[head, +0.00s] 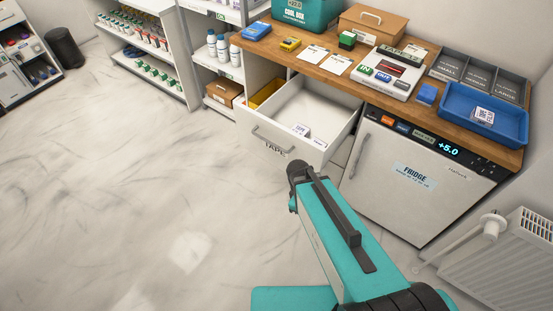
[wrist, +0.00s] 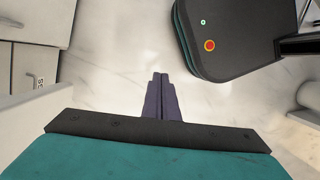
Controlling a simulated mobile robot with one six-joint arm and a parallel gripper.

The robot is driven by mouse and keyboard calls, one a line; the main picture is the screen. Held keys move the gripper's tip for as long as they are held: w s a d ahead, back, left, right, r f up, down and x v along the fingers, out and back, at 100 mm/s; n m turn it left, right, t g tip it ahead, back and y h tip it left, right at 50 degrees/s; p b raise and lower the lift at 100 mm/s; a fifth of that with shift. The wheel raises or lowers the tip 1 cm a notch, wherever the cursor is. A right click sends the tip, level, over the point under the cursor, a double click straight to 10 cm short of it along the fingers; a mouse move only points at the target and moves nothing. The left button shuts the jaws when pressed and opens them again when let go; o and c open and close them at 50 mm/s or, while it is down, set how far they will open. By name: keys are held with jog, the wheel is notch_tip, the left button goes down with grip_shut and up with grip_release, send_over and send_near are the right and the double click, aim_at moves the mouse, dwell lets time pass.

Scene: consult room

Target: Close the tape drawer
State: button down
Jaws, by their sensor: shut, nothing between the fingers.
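The tape drawer (head: 272,139) is pulled open under the wooden counter. Its white front carries a bar handle (head: 272,140) and the word TAPE. Inside it are a small white labelled box (head: 300,130) and a yellow piece (head: 265,94) at the left. My teal arm reaches up to just in front of the drawer's right front corner; my fingers cannot be made out in the head view. In the wrist view my gripper (wrist: 160,82) is shut and empty, with its dark fingers together over the pale floor.
A white fridge (head: 415,172) stands right of the drawer. The counter (head: 330,66) holds a blue tray (head: 480,118), cards and boxes. Shelves with bottles (head: 215,45) stand at the left. A radiator (head: 505,265) is at lower right. Marble floor (head: 130,190) left of the drawer is clear.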

jog(key=w+a+r+n+t+b, duration=0.1)
jog(key=w+a+r+n+t, duration=0.1)
jog(key=w+a+r+n, duration=0.5)
jog(key=w+a+r+n+t+b, duration=0.2)
jog(key=w+a+r+n+t, duration=0.1)
jog(key=w+a+r+n, duration=0.4)
notch_tip(320, 180, up, 5)
jog(key=shift+w+a+f+n+t, duration=0.2)
jog(key=shift+w+a+n+t, duration=0.1)
jog(key=shift+a+n, duration=0.75)
jog(key=shift+d+f, duration=0.15)
jog(key=p, duration=0.2)
send_near(276, 157)
jog(key=shift+s+f, duration=1.75)
jog(key=shift+f, duration=0.3)
jog(key=shift+w+d+f+p, duration=0.3)
jog(key=shift+w+d+p, duration=0.15)
jog(key=shift+w, duration=0.4)
jog(key=shift+w+d+f+p, duration=0.3)
jog(key=shift+w+d, duration=0.25)
jog(key=shift+w, duration=0.3)
